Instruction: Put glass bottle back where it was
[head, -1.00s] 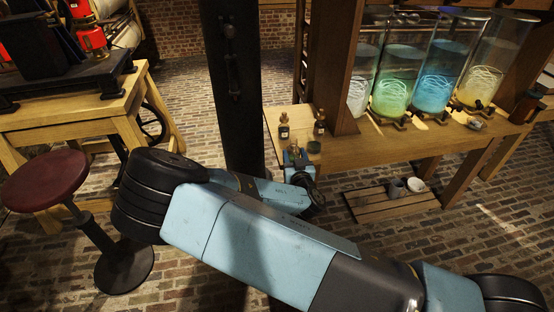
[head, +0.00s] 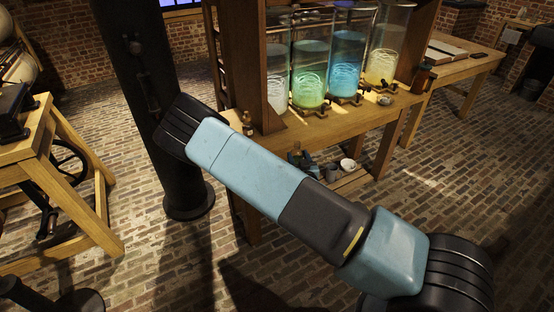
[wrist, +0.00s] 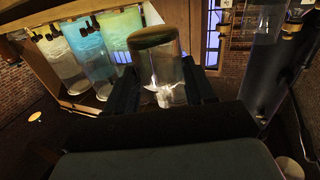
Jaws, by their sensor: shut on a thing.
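In the wrist view a clear glass bottle (wrist: 163,75) with a brownish end stands between the two dark fingers of my gripper (wrist: 160,88). The fingers are shut on its sides. The wrist picture looks upside down. The held bottle cannot be made out there.
Large glass jars with clear, green (head: 310,80), blue (head: 345,75) and yellow liquid stand along the workbench. A slatted low shelf with a white cup (head: 348,164) is beneath. A black column (head: 150,90) stands left. Open brick floor lies in front.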

